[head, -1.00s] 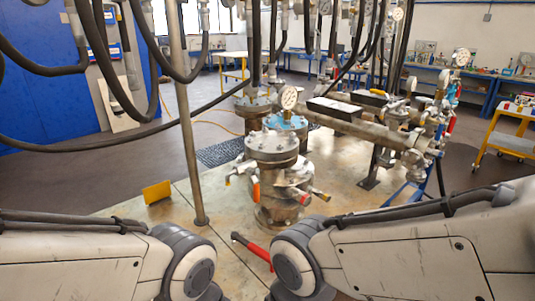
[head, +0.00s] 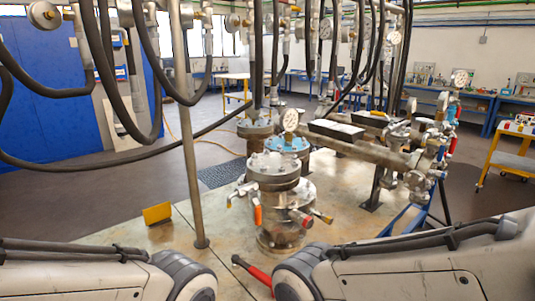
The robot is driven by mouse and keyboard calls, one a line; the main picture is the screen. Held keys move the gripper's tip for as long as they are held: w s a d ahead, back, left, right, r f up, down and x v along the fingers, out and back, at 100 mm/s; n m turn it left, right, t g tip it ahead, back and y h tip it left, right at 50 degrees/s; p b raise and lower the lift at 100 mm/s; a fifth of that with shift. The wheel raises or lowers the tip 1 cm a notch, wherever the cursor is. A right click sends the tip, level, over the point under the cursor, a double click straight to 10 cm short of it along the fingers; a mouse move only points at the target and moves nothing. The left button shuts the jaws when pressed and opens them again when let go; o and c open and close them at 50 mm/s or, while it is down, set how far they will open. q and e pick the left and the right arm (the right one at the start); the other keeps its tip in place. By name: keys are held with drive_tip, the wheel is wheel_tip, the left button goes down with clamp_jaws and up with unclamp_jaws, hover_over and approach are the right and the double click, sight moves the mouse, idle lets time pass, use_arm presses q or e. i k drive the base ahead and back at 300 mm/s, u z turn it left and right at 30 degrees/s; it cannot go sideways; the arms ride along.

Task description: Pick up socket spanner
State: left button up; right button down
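A tool with a red handle and dark head, which looks like the socket spanner (head: 257,273), lies on the pale floor plate at the bottom middle of the head view. Its lower end is hidden behind my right arm. It lies in front of the nearest flanged vessel (head: 277,190), between my two arms. My arms come in from the lower left and lower right, and only their links and joints show. Neither gripper is in the picture, so their state is hidden.
A vertical metal pole (head: 192,160) stands left of the vessel. A yellow bracket (head: 157,213) sits on the plate left of the pole. Black hoses (head: 140,90) hang across the upper left. Pipes and valves (head: 415,160) fill the right. A yellow cart (head: 508,160) stands far right.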

sight(236, 262)
drive_tip(key=z, duration=0.45)
drive_tip(key=k, duration=0.55)
drive_tip(key=z, duration=0.55)
drive_tip(key=i, duration=0.7)
drive_tip(key=u, duration=1.15)
drive_tip(key=i, duration=0.65)
drive_tip(key=u, duration=0.75)
